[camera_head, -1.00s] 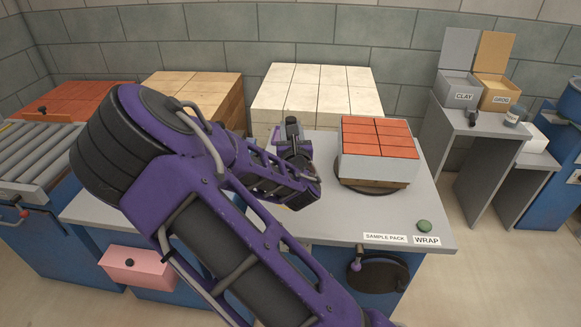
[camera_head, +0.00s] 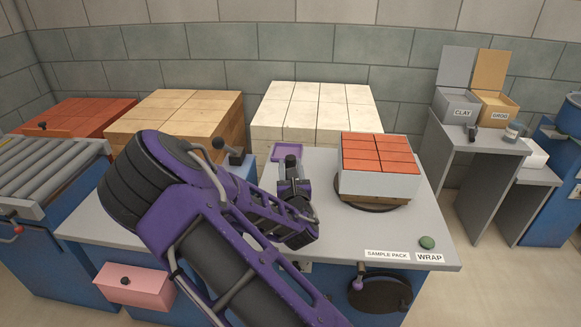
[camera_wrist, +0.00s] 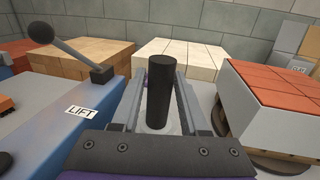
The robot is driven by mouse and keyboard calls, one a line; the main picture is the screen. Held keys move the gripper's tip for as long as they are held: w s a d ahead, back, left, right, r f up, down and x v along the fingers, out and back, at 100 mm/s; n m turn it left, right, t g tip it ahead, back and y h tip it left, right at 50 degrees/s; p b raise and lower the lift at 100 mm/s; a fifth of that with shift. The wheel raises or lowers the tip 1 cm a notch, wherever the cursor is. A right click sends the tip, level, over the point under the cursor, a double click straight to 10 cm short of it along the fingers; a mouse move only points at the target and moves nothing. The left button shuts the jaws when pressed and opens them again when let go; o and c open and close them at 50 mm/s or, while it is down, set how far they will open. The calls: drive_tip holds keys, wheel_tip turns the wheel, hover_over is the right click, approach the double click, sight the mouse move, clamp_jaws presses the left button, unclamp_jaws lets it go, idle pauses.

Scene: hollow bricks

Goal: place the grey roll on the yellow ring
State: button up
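A dark grey upright cylinder, which I take as the grey roll (camera_wrist: 160,90), stands between the two fingers of my gripper (camera_wrist: 158,105) in the wrist view. The fingers lie close along both sides of it, and a pale round part shows at its lower end. In the head view the dark top of the roll (camera_head: 291,162) shows at my gripper (camera_head: 294,186), over the grey table (camera_head: 330,235) and left of the brick pack. I do not see a yellow ring in either view; my arm and gripper hide part of the table.
A pack of red bricks in a pale wrap (camera_head: 378,182) stands on a dark round plate to the right. A purple tray (camera_head: 288,150) lies behind my gripper. A lever with a black knob (camera_head: 219,144) stands at the left. A green button (camera_head: 427,242) is at the front right.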

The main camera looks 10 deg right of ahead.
drive_tip(key=shift+o, duration=1.2)
drive_tip(key=shift+r, duration=0.15)
drive_tip(key=s+a+p, duration=0.1)
drive_tip(key=s, duration=1.1)
drive_tip(key=shift+a+p, duration=0.2)
drive_tip(key=shift+p, duration=0.2)
